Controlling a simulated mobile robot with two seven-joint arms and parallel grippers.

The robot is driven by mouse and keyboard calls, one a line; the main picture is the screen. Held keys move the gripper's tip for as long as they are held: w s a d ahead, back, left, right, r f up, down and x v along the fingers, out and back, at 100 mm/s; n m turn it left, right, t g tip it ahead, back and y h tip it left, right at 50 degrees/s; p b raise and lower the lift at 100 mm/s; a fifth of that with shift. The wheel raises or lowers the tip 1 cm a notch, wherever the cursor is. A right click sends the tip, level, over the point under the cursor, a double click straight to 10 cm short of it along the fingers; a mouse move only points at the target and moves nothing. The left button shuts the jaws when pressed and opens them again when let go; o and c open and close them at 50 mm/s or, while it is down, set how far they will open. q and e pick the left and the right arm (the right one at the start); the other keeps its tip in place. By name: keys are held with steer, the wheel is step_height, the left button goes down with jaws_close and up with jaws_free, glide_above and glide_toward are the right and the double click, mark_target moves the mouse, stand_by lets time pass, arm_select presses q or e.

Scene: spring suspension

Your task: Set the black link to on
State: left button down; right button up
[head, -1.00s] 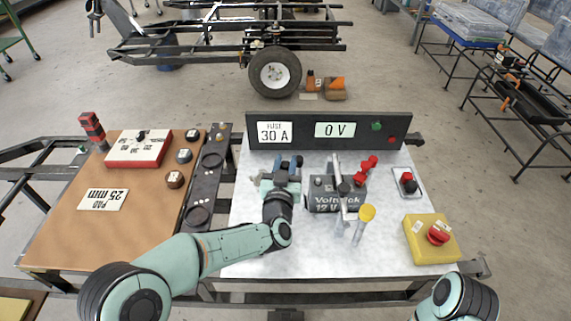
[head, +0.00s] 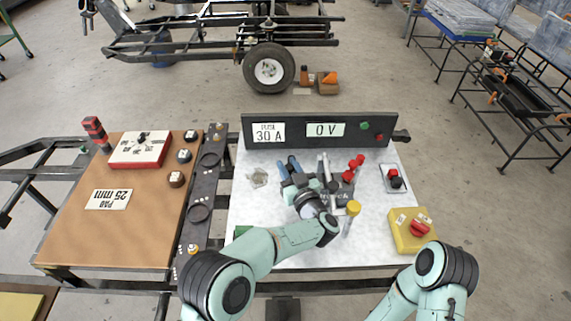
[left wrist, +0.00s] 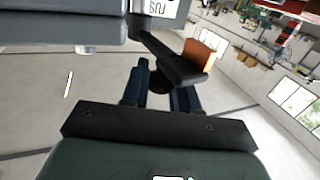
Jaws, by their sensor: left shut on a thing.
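The grey battery box (head: 345,197) stands on the white bench top (head: 245,225), partly covered by my left arm. My left gripper (head: 287,168) is at its left end, its blue fingers pointing towards the dark panel. In the left wrist view the fingers (left wrist: 160,90) are shut on a small black rounded piece (left wrist: 159,80), which I take as the black link. The head view hides this piece behind the gripper, so its setting cannot be told. A black-knobbed lever (head: 333,187) stands right of the gripper. My right gripper is not in view.
The dark panel (head: 355,130) behind reads 30 A and 0 V. Red knobs (head: 352,168) and a yellow-topped post (head: 353,208) stand close to the right of my gripper. A yellow box with a red button (head: 411,230) sits at the right.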

mark_target(290, 167)
arm_select(q)
steer(key=shift+d+n+y, duration=0.1)
steer(key=shift+n+y, duration=0.2)
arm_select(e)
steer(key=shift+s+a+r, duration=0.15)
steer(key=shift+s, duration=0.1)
arm_select(q)
steer(key=c, duration=0.9)
jaws_free()
step_height(290, 167, up, 20)
steer(key=p, duration=0.5)
steer(key=shift+r, duration=0.1)
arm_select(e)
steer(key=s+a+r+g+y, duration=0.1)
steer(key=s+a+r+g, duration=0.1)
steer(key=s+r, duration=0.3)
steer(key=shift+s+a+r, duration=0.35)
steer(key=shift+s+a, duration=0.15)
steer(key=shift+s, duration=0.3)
